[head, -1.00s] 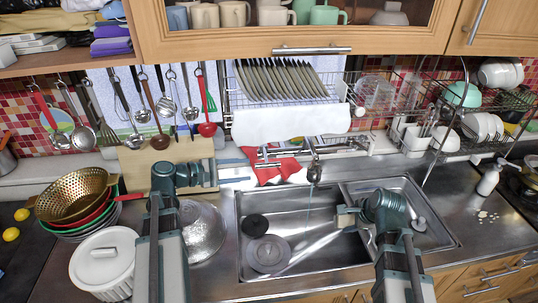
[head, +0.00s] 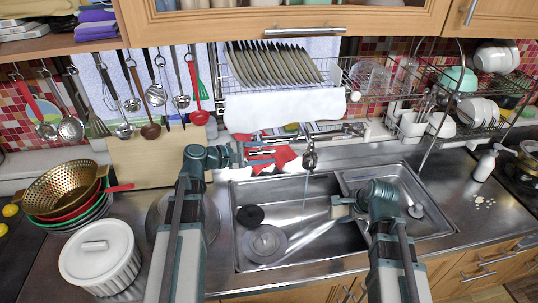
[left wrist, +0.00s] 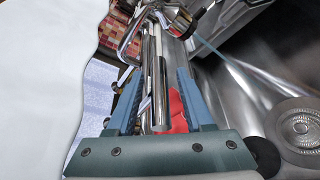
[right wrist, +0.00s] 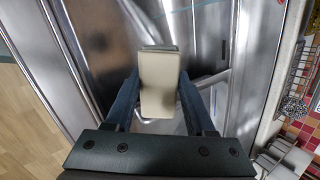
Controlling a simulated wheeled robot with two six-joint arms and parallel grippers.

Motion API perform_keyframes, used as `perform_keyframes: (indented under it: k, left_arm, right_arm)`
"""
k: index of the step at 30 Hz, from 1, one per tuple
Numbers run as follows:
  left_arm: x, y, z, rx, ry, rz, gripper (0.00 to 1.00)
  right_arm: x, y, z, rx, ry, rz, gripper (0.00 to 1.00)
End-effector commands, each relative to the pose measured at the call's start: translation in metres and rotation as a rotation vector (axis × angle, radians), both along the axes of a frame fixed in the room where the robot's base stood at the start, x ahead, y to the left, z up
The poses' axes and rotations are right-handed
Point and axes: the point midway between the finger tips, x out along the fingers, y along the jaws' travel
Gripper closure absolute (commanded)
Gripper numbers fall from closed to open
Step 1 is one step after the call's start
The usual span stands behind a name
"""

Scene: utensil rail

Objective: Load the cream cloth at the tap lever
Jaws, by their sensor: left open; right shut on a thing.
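The cream cloth (right wrist: 158,85) looks like a small flat folded block in the right wrist view. My right gripper (head: 345,207) is shut on it and holds it over the sink. The chrome tap (head: 310,158) is on the wall behind the sink, with a thin stream of water falling from it. My left gripper (head: 243,153) is open at the left end of the tap. In the left wrist view a chrome bar, seemingly the tap lever (left wrist: 157,85), shows between its fingers (left wrist: 155,105). I cannot tell whether they touch it.
The sink (head: 290,200) holds a grey strainer (head: 265,243) and a black round piece (head: 250,215). A white towel (head: 285,105) hangs from the dish rack above. Bowls (head: 62,188) and a white pot (head: 100,255) stand at left.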

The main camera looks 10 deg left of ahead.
Motion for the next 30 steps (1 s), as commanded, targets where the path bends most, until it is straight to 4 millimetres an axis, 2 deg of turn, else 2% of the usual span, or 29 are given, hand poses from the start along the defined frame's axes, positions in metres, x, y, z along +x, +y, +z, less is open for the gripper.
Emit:
perform_keyframes:
  k: [4,14,23,30]
  left_arm:
    - [0.0068,-0.0079,-0.0030,0.000,0.000,0.000,0.48]
    - [0.0080,-0.0097,-0.0030,0.001,0.000,0.001,0.48]
    - [0.0079,-0.0096,-0.0031,0.000,0.000,0.000,1.00]
    - [0.0077,-0.0096,-0.0031,0.000,0.000,0.000,1.00]
  right_arm:
    - [0.0000,0.0001,-0.0029,0.000,0.000,0.000,1.00]
    - [0.0000,0.0001,-0.0029,0.000,0.000,0.000,1.00]
    - [0.0000,0.0001,-0.0029,0.000,0.000,0.000,1.00]
    - [0.0000,0.0000,-0.0030,0.000,0.000,0.000,1.00]
